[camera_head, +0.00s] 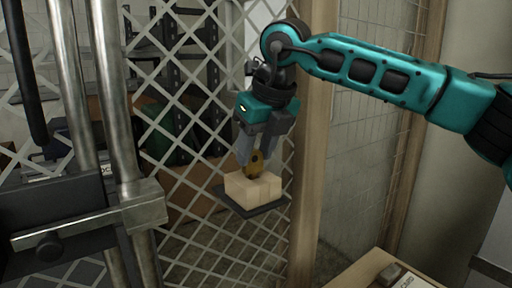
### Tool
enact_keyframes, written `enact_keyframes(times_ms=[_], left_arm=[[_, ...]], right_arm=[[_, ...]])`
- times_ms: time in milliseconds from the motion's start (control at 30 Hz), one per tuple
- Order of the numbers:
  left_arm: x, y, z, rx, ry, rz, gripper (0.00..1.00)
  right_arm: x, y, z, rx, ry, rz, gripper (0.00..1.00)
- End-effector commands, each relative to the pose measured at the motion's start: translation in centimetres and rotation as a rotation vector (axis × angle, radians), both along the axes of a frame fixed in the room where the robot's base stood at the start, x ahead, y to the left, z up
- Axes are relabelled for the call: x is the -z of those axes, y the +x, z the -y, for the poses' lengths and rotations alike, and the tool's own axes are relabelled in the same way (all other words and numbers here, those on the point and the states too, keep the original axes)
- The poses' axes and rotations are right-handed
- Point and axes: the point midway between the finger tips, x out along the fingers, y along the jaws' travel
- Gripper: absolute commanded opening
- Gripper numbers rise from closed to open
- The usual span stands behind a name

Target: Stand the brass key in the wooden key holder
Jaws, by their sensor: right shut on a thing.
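My right gripper (258,146) points down in the middle of the head view, its teal arm coming in from the right. It is shut on the brass key (255,164), a small golden-brown piece between the fingertips. The key is directly above the wooden key holder (253,188), a pale block. The key's lower end meets the top of the block in the picture; I cannot tell whether it is in a slot or just above. The holder rests on a thin dark plate (232,202). My left gripper is not in view.
A diagonal metal lattice (180,110) stands beside and behind the holder, with dark shelving behind it. A wooden post (308,190) rises just to the right. Metal tubes (118,110) with a clamp stand at the left. A wooden surface (350,275) with small items is at bottom right.

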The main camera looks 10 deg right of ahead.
Motion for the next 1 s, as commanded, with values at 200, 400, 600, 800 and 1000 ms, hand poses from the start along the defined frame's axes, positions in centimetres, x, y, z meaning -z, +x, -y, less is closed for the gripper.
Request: enact_keyframes(times_ms=[200, 400, 600, 800, 1000], left_arm=[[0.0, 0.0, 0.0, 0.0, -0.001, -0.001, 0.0], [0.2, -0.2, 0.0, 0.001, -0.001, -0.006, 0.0], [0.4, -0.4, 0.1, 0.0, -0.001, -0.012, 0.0], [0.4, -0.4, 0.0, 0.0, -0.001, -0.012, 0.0], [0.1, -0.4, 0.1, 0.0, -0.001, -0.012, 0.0]], right_arm=[[0.0, 0.0, 0.0, 0.0, 0.0, 0.001, 0.05], [0.0, 0.0, 0.0, 0.0, 0.0, 0.0, 0.58], [0.0, 0.0, 0.0, 0.0, 0.0, 0.0, 0.71], [-0.1, 0.0, 0.0, 0.0, 0.0, 0.0, 0.71], [-2.2, -0.7, 0.3, 0.0, 0.0, 0.003, 0.71]])
